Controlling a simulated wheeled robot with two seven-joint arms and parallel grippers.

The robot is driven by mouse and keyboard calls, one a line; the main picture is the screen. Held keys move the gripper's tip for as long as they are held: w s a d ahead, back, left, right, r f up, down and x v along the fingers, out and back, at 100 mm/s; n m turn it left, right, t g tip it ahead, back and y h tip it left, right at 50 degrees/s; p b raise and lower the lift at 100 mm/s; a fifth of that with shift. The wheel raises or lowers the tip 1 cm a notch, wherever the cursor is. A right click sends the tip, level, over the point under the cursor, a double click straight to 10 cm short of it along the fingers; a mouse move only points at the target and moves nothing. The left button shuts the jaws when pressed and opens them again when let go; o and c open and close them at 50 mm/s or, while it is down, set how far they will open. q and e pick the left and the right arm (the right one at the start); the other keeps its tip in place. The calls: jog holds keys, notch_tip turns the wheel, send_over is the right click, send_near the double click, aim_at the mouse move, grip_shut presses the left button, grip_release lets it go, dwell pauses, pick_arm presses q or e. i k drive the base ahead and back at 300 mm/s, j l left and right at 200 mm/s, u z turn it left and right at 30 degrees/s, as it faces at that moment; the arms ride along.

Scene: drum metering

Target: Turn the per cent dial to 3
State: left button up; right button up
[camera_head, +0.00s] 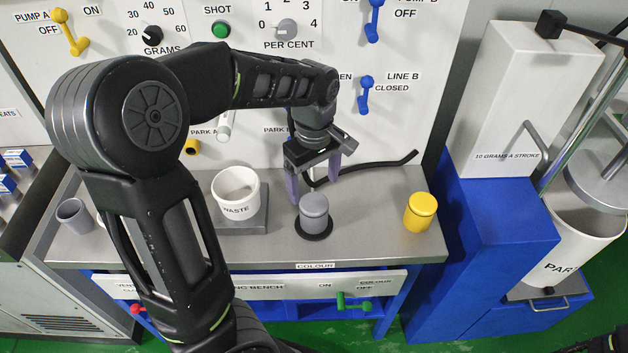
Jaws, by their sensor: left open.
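The per cent dial (286,30) is a grey knob on the white panel at top centre, with marks 0 to 4 around it. Its pointer seems to stand near the upper middle, but the exact mark is too small to tell. My left arm crosses the picture from the lower left. My left gripper (318,182) is open and points down over the bench, below the dial and apart from it. My right gripper is not clearly in view.
A grams dial (152,36) and green shot button (221,30) sit left of the per cent dial. Blue line B lever (366,94) is to the right. The bench (375,226) holds a white waste cup (236,190) and a yellow jar (420,211). A black hose (385,164) lies behind.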

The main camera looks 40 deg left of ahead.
aim_at(288, 27)
jog(key=u, duration=1.35)
